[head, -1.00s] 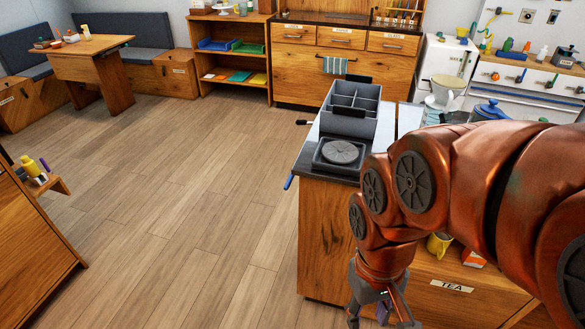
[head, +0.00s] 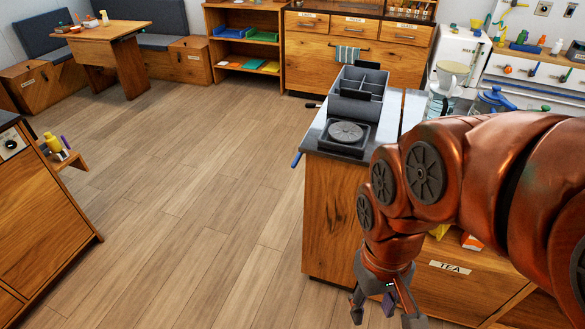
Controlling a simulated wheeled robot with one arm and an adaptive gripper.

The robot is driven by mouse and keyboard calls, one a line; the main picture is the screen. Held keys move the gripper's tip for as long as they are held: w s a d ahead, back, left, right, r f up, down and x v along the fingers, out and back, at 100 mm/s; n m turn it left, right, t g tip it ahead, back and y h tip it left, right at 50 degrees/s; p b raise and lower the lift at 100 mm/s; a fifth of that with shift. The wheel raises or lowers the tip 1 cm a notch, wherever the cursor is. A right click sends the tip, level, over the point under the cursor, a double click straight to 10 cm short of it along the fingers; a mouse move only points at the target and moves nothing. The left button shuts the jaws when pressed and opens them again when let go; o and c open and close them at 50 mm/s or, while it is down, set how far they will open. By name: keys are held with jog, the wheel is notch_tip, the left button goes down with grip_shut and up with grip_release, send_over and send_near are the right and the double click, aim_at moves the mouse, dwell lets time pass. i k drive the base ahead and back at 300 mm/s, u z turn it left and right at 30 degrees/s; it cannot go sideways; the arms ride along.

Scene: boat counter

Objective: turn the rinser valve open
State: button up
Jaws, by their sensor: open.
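The rinser (head: 346,131), a dark square tray with a round slotted grate, sits at the near left end of the island counter (head: 318,140). A small blue lever (head: 297,160) sticks out from the counter's left edge beside the rinser; it looks like the rinser valve handle. A dark handle (head: 313,106) also juts out farther back along that edge. My gripper (head: 386,312) hangs low in front of the island's wooden front, right of and below the blue lever. Its fingers are spread and empty, well apart from the lever.
A grey divided bin (head: 358,95) stands behind the rinser. A glass dripper jug (head: 442,98) and blue kettle (head: 493,100) stand farther right. Wooden floor (head: 200,200) left of the island is clear. A wooden cabinet (head: 45,220) stands at far left.

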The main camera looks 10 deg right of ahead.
aim_at(295, 162)
jog(key=u, duration=0.05)
jog(key=k, duration=0.25)
jog(key=z, duration=0.75)
jog(key=i, duration=0.7)
jog(key=u, duration=2.6)
